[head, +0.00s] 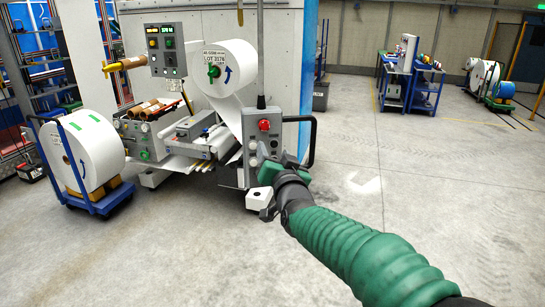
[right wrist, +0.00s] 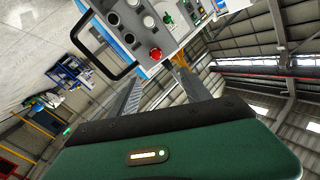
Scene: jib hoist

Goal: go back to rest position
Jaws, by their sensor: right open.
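My right gripper (head: 270,188) is open and empty, at the end of my green-sleeved arm that comes in from the lower right. It is in front of the lower part of a grey hoist control box (head: 262,150) with a red button and a black loop handle (head: 311,140). In the right wrist view the same control box (right wrist: 150,32) is beyond the two grey fingers. I cannot tell the exact gap between them. My left gripper is not in view.
A machine with a white roll (head: 226,70) and a panel (head: 168,50) stands behind the box. A blue cart with a large white roll (head: 90,155) stands at left. Blue workbenches (head: 410,85) are far back. The floor (head: 430,190) at right is clear.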

